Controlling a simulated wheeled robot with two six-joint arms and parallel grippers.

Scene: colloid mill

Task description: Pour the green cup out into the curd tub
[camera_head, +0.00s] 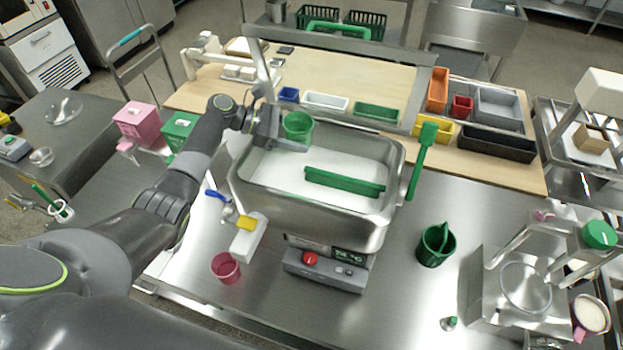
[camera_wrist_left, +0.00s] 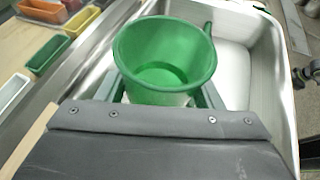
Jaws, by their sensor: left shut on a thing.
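My left gripper (camera_head: 278,135) is shut on the green cup (camera_head: 298,125) and holds it over the back left part of the curd tub. The curd tub (camera_head: 240,187) is a steel basin with a white mass inside and a green paddle bar (camera_head: 345,183) lying across it. In the left wrist view the green cup (camera_wrist_left: 165,55) stands roughly upright between the fingers, its open mouth facing the camera. Its inside looks green, and I cannot tell whether it holds anything. The tub wall (camera_wrist_left: 275,75) shows to the right. My right gripper is out of view.
A green scraper (camera_head: 422,155) leans at the tub's right edge. A control box (camera_head: 322,270) with a red button sits in front. A pink cup (camera_head: 225,267) and dark green cup (camera_head: 436,246) stand on the steel table. Several coloured bins (camera_head: 376,112) line the back.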

